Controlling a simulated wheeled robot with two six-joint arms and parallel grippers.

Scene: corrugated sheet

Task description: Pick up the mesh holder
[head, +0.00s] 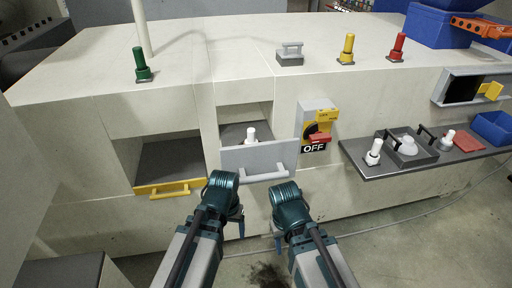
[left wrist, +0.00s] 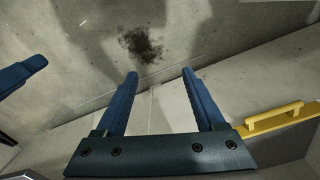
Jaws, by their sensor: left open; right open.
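No part carries a readable label as the mesh holder. A dark square tray with two black handles (head: 421,157) stands on the right shelf with a white round piece in it. A small grey block with a handle (head: 290,57) sits on the bench top. I cannot tell which is the mesh holder. My left gripper (left wrist: 160,74) is open and empty over the floor, in front of the drawers. My right gripper (head: 278,232) is open in front of the bench, its fingers mostly hidden by its arm. Both are well apart from the tray and block.
A grey drawer (head: 262,158) and a yellow-handled drawer (head: 170,187) stick out close to my arms. A switch marked OFF (head: 315,125) is on the front panel. The shelf (head: 365,172) also holds white knobs and a blue bin (head: 493,128). Green, yellow and red knobs stand on top.

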